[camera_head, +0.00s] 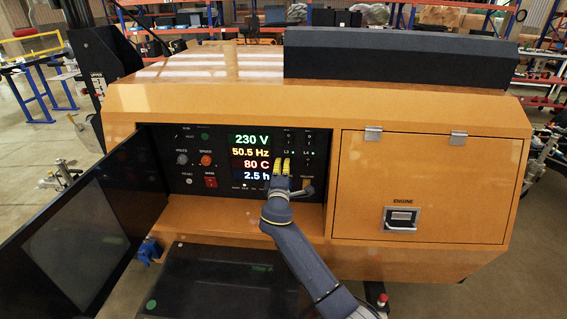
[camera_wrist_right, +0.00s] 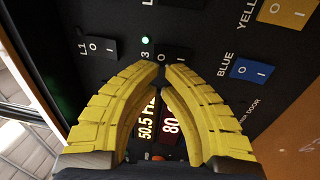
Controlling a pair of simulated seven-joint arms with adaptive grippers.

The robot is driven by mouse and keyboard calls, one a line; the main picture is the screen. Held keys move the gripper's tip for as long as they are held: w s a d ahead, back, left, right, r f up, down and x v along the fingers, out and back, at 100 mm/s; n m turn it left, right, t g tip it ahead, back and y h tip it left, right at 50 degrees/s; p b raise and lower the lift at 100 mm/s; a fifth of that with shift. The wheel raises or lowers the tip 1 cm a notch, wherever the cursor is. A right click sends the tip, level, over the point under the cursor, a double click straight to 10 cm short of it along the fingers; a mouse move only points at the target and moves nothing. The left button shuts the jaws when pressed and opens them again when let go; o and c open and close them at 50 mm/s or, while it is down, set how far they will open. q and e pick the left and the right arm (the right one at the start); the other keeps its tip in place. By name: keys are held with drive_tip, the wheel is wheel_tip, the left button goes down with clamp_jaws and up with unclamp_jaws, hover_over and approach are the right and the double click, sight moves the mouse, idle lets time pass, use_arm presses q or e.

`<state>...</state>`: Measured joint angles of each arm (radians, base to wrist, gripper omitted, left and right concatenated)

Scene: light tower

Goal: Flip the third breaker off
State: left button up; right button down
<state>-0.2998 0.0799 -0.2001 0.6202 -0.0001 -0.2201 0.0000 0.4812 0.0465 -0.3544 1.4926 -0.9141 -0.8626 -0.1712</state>
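The control panel (camera_head: 180,184) is set in the orange cabinet, with black breaker switches at its right side. In the right wrist view, a black switch (camera_wrist_right: 166,53) marked 3, with a lit green light beside it, lies just beyond my fingertips. I cannot tell whether they touch it, and its position is partly hidden. The L1 switch (camera_wrist_right: 98,47) is to its left, with a blue switch (camera_wrist_right: 245,69) to the right. My right gripper (camera_head: 282,162) is in front of the panel. In the right wrist view its yellow fingertips (camera_wrist_right: 163,68) are nearly together, with nothing held. My left gripper is out of view.
A yellow switch (camera_wrist_right: 282,12) sits at the upper right of the wrist view. The lit display (camera_head: 251,158) is just left of the gripper. An open black door (camera_head: 85,235) stands at the left, and a closed engine door (camera_head: 430,185) at the right.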

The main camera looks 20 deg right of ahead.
sight(285, 155)
drive_tip(key=shift+x, duration=0.85)
drive_tip(key=shift+w+r, duration=0.1)
drive_tip(key=shift+w, duration=0.25)
drive_tip(key=shift+w+d+r, duration=0.1)
drive_tip(key=shift+d+r, duration=0.05)
drive_tip(key=shift+r, duration=0.05)
drive_tip(key=shift+w+d+r, duration=0.1)
drive_tip(key=shift+w+r, duration=0.05)
drive_tip(key=shift+r, duration=0.05)
idle(0.3)
drive_tip(key=shift+s+a, duration=0.3)
drive_tip(key=shift+s, duration=0.1)
drive_tip(key=r+v, duration=0.1)
drive_tip(key=v, duration=1.2)
drive_tip(key=shift+r, duration=0.55)
drive_tip(key=c, duration=2.1)
unclamp_jaws()
drive_tip(key=shift+s, duration=0.15)
